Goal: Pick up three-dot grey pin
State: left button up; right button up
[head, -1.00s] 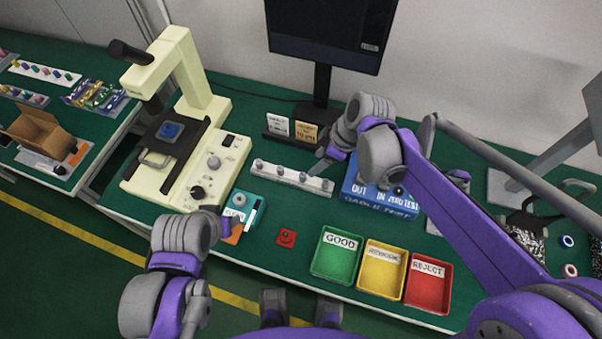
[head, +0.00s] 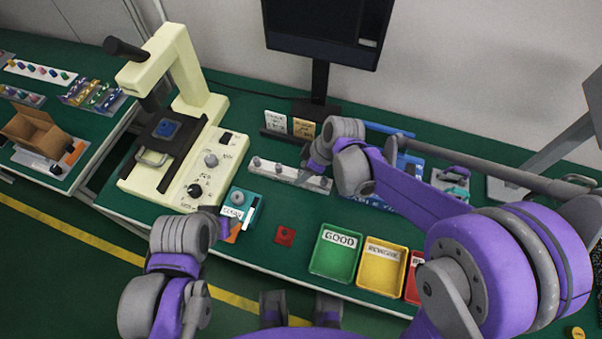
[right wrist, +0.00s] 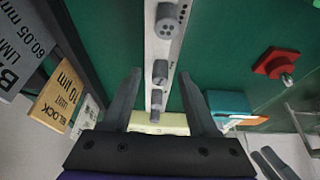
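Several grey pins stand in a row on a white rack (head: 266,176), which also shows in the right wrist view (right wrist: 153,50). The nearest pin in the right wrist view (right wrist: 166,27) has small dots on its top, apparently four. A grey pin (right wrist: 160,70) behind it shows dots too small to count; I cannot tell whether it is the three-dot one. My right gripper (right wrist: 160,103) is open above the rack, its fingers on either side of the row and nothing held. It also shows in the head view (head: 310,178). My left gripper (head: 222,229) is beside the teal device; its fingers are hidden.
A red block (head: 285,235) lies before the rack. Green (head: 334,254) and yellow (head: 382,267) trays stand at the front edge, with a red tray (head: 413,280) partly hidden by my right arm. A cream machine (head: 185,160) stands left; sign cards (head: 290,126) stand behind the rack.

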grip_shut()
